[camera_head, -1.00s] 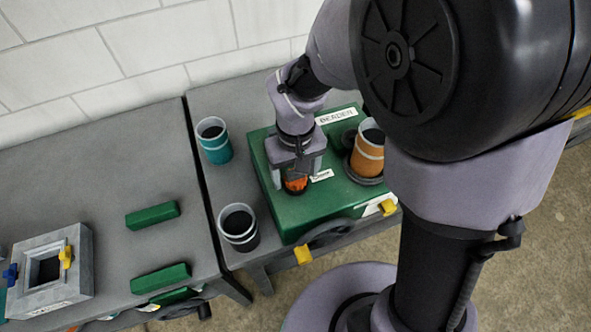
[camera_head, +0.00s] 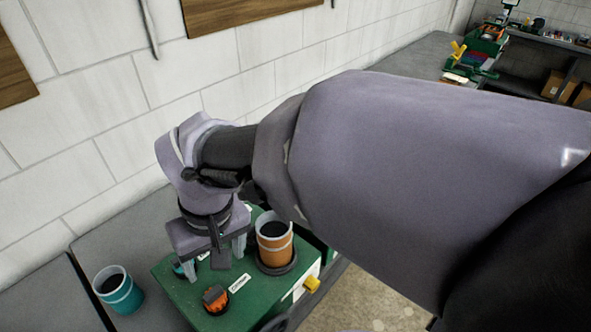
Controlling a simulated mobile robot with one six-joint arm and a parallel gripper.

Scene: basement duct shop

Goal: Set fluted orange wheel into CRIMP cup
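The fluted orange wheel (camera_head: 214,297) sits at a dark round cup near the front of the green machine box (camera_head: 180,297). A small white label (camera_head: 239,284), too small to read surely, lies beside that cup. I cannot tell how deep or how level the wheel sits. My gripper (camera_head: 214,262) points down above the box, behind the wheel and apart from it. Its two fingers are spread with nothing seen between them. The rear of the box is hidden by my gripper and arm.
An orange banded cup (camera_head: 274,249) stands on a dark round base, close right of my gripper. A small teal thing (camera_head: 178,268) shows by the left finger. A teal cup (camera_head: 118,292) stands left of the box. A yellow knob (camera_head: 312,284) sticks out at the box's front right.

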